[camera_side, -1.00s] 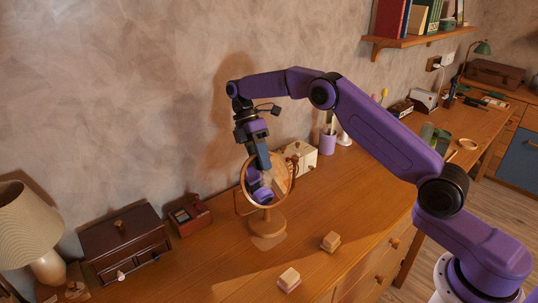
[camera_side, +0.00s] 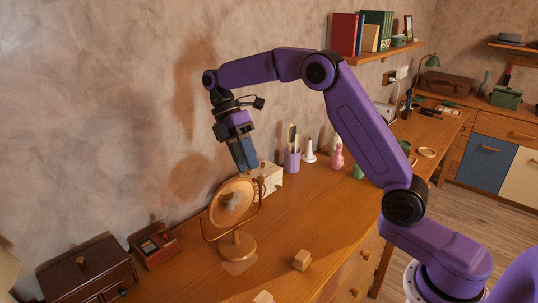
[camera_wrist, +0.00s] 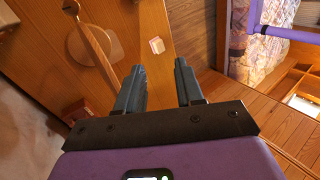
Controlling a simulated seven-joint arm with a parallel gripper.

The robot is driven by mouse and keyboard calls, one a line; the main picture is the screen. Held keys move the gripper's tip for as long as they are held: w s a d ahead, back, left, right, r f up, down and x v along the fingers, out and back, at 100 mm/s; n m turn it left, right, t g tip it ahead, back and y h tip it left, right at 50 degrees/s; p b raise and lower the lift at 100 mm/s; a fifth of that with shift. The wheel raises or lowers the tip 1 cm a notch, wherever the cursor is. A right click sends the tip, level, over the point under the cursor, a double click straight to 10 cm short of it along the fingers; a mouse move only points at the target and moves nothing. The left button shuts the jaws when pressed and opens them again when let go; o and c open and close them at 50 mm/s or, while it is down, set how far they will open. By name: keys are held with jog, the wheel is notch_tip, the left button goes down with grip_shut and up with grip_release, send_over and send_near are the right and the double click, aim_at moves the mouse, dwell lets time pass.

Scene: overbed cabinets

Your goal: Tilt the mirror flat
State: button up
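The round mirror (camera_side: 231,204) stands on the wooden desk in a U-shaped support on a round base (camera_side: 237,246). Its disc looks tilted within the support, not lying flat. In the wrist view the mirror frame (camera_wrist: 95,42) is seen nearly edge-on as a thin bar, left of my fingers. My gripper (camera_side: 247,167) points down just above and behind the mirror's top rim. In the wrist view my gripper (camera_wrist: 159,80) has its two dark fingers apart with nothing between them. I cannot tell whether a finger touches the rim.
A dark red box (camera_side: 156,246) and a brown drawer chest (camera_side: 88,281) are at the left.

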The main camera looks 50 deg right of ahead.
jog(key=s+d+r, duration=0.1)
jog(key=s+r, duration=0.2)
jog(key=s, duration=0.3)
jog(key=shift+s, duration=0.3)
